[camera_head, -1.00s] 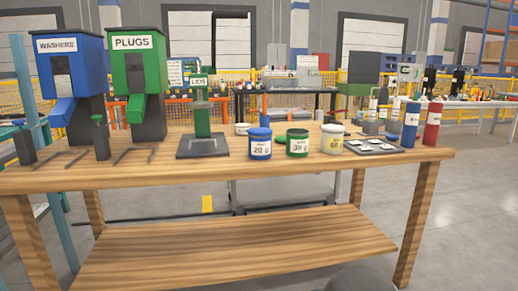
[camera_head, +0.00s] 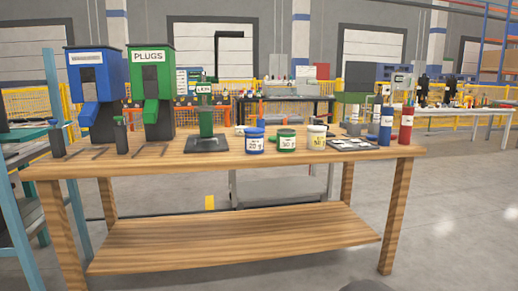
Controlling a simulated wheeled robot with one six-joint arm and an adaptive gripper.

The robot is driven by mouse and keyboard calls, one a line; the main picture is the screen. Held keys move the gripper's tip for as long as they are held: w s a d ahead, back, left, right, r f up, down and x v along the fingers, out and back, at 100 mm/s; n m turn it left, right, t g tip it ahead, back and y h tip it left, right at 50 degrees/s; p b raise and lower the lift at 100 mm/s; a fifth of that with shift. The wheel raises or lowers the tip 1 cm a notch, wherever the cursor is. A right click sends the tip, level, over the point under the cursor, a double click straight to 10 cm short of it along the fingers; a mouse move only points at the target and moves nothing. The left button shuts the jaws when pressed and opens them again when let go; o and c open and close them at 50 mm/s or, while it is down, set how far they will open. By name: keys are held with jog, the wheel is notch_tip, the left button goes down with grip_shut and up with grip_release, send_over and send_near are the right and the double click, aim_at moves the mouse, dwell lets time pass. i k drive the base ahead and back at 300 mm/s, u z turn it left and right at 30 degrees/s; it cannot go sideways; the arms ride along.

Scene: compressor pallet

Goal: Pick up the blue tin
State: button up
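The blue tin (camera_head: 254,141) stands upright near the front edge of the wooden workbench (camera_head: 230,165), around its middle. It has a blue lid and a white label that seems to read 20 g. A green tin (camera_head: 286,141) stands to its right, and a cream tin (camera_head: 316,138) with a yellow label stands right of that. My gripper is not in view; only a dark rounded shape shows at the bottom edge of the picture.
The blue WASHERS dispenser (camera_head: 94,75) and the green PLUGS dispenser (camera_head: 149,75) stand at the bench's left. A green press (camera_head: 206,125) is left of the blue tin. A tray (camera_head: 352,144), a blue cylinder (camera_head: 386,126) and a red cylinder (camera_head: 406,122) are at the right.

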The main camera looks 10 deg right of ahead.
aim_at(254, 144)
jog(key=z, duration=0.2)
jog(key=i, duration=1.35)
jog(key=u, duration=0.75)
